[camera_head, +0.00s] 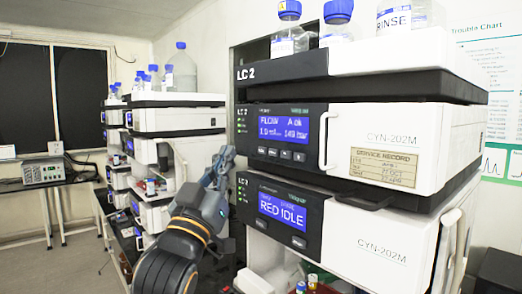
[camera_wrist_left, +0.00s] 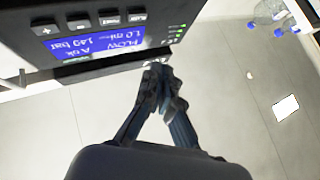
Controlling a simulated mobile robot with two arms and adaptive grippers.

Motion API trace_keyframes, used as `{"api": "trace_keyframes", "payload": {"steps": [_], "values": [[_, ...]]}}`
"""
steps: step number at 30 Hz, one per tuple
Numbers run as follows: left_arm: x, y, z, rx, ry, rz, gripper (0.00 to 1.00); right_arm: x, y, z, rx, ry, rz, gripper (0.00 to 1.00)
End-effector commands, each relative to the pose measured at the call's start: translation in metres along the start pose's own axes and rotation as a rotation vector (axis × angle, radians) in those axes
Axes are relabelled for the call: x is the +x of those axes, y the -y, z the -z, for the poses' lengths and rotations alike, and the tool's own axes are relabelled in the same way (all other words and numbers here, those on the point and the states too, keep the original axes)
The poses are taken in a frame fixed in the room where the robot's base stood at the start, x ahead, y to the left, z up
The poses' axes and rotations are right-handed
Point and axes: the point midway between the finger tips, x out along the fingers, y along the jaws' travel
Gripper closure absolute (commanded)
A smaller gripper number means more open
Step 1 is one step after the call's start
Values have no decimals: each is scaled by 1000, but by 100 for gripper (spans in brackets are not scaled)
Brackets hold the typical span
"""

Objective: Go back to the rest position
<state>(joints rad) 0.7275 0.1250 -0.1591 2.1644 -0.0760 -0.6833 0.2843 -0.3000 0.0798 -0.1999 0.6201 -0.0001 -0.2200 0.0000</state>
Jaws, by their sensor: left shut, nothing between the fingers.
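My left gripper (camera_head: 223,165) is in the head view, in front of the left edge of the LC 2 column stack, with its arm coming up from the bottom. In the left wrist view my left gripper (camera_wrist_left: 163,88) has its fingers together, with nothing between them. The upper LC 2 module (camera_head: 345,145) has a lit blue screen reading "FLOW". This module's panel (camera_wrist_left: 95,40) also shows at the top of the left wrist view, close to the fingertips. I cannot tell whether they touch. The lower module (camera_head: 360,240) has a screen reading "RED IDLE". My right gripper is not in view.
A second instrument stack (camera_head: 180,120) with bottles on top stands behind to the left. Bottles with blue caps (camera_head: 290,30) stand on the near stack. A bench with a small device (camera_head: 43,171) is at the far left. Floor (camera_head: 70,260) shows at the lower left.

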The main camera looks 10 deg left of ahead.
Motion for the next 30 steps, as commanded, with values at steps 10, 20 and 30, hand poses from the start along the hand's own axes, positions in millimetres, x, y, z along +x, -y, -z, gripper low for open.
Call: {"api": "trace_keyframes", "payload": {"steps": [10, 20, 30], "values": [[0, 0, 0, 0, 0, 0, 100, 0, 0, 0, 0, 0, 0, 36], [-20, 4, -50, 3, 128, 18, 100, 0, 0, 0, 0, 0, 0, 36], [-179, 15, -241, 35, 749, 66, 100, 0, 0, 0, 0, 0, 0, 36]]}}
